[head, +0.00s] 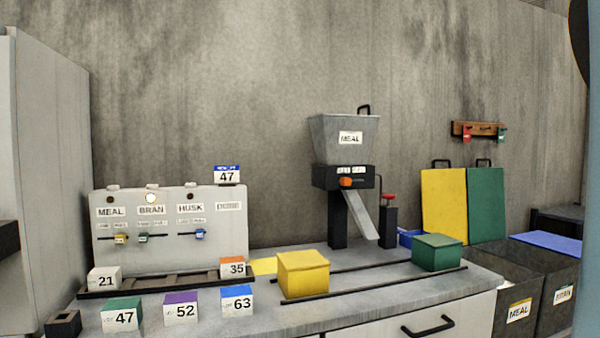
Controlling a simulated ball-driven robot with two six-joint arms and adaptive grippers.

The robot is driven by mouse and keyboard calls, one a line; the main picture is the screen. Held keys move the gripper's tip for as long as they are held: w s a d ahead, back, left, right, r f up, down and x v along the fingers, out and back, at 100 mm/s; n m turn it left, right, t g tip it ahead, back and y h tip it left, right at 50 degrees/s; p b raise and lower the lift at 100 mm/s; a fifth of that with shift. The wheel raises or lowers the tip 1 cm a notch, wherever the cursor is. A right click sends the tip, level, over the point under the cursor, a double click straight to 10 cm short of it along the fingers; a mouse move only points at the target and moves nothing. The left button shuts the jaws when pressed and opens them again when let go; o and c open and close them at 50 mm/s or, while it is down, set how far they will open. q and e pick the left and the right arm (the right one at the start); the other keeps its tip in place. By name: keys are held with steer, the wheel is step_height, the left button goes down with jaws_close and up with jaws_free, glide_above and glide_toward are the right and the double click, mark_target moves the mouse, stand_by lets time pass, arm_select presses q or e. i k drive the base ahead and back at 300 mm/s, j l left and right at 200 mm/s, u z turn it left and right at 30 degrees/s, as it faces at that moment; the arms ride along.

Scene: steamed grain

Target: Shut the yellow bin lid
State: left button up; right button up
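A yellow lid-like panel (444,206) with a black handle at its top edge stands upright against the back wall, right of centre. It appears to be the yellow bin lid, raised. Its lower edge is partly hidden behind the counter and a green box. The dark bin (518,311) with a yellow-topped MEAL label stands at the lower right, its top uncovered. I cannot see the lid's hinge. Neither of my grippers is in view.
A similar green panel (486,205) stands upright beside the yellow one. A second bin (562,295) stands further right, near a flat blue panel (553,243). The counter (350,310) holds a yellow box (303,275), the green box (437,252) and a MEAL hopper (345,136).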

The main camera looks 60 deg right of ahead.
mark_target(444, 206)
steer(key=z, duration=2.1)
